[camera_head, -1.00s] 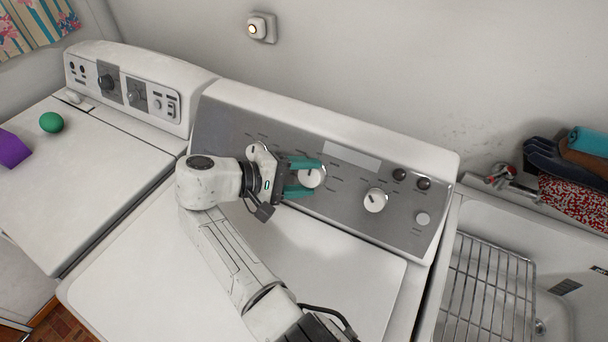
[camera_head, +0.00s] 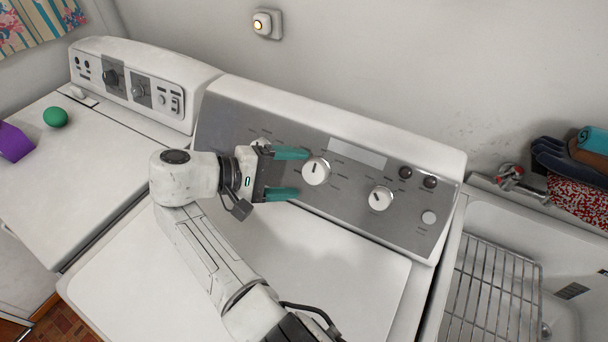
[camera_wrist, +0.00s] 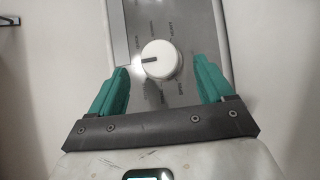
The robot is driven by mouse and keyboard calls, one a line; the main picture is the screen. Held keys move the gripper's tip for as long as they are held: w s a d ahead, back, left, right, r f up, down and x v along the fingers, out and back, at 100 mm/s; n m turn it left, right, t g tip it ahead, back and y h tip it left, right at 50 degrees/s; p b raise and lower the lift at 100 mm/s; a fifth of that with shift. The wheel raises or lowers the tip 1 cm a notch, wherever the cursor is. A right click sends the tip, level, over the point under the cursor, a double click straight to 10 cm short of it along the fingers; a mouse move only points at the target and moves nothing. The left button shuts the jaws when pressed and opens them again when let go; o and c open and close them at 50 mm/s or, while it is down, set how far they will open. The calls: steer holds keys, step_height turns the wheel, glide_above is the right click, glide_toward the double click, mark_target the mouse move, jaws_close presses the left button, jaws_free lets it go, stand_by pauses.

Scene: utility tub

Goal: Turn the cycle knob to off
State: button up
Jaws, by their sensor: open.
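A round white knob with a dark pointer line (camera_head: 316,171) sits on the grey control panel (camera_head: 345,205) of the nearer white machine. Its pointer is roughly upward in the head view. In the wrist view the same knob (camera_wrist: 160,60) has its pointer to the left, with small printed labels around it, mostly too small to read. My gripper (camera_head: 298,174) is open, with its teal fingers spread on either side of the knob and their tips just short of it. Nothing is between the jaws, and they look apart from the knob.
Another white knob (camera_head: 380,198) is farther right on the panel, with dark buttons (camera_head: 417,176) above it. A third knob is partly hidden behind my gripper. A second machine (camera_head: 150,85) stands left, a sink with a wire rack (camera_head: 490,285) right.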

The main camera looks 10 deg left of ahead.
steer(key=b+v, duration=0.1)
steer(key=v, duration=0.5)
steer(key=shift+a, duration=0.3)
steer(key=shift+s+r, duration=0.15)
steer(key=shift+s, duration=0.1)
